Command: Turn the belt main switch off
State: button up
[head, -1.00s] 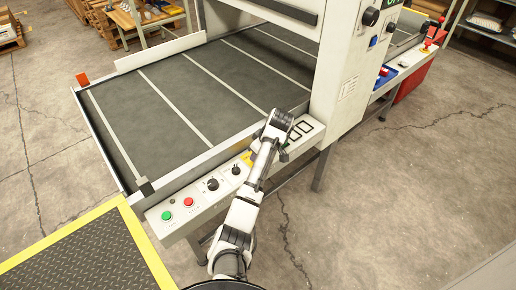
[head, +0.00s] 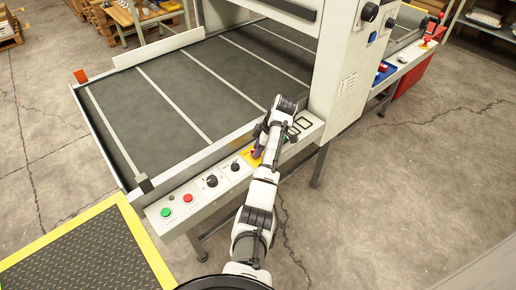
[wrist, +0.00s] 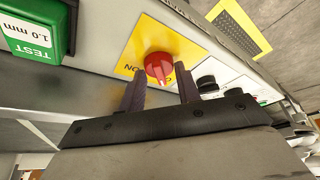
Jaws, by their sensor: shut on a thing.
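The belt main switch is a red rotary knob (wrist: 158,67) on a yellow plate (wrist: 150,40) with ON lettering beside it. The yellow plate also shows on the control panel in the head view (head: 251,158), partly covered by my arm. My gripper (wrist: 160,84) has its two dark fingers on either side of the red knob and is shut on it. In the head view my gripper (head: 259,146) is at the yellow plate, and the knob is largely hidden. The exact angle of the knob is hard to read.
The panel (head: 200,197) also carries a green button (head: 165,212), a red button (head: 188,198) and black knobs (head: 211,181). A green TEST label (wrist: 32,32) is beside the plate. The conveyor belt (head: 170,90) lies behind; a yellow-edged platform (head: 80,255) stands at left.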

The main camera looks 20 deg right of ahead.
jog(key=shift+a+r, duration=0.1)
dwell(0.3)
jog(key=o, duration=1)
jog(key=shift+c, duration=0.2)
jog(key=shift+d+r, duration=0.25)
jog(key=shift+r, duration=0.1)
jog(key=p+v, duration=0.5)
jog(key=v, duration=0.7)
jog(key=shift+r, duration=0.4)
jog(key=shift+s, duration=0.15)
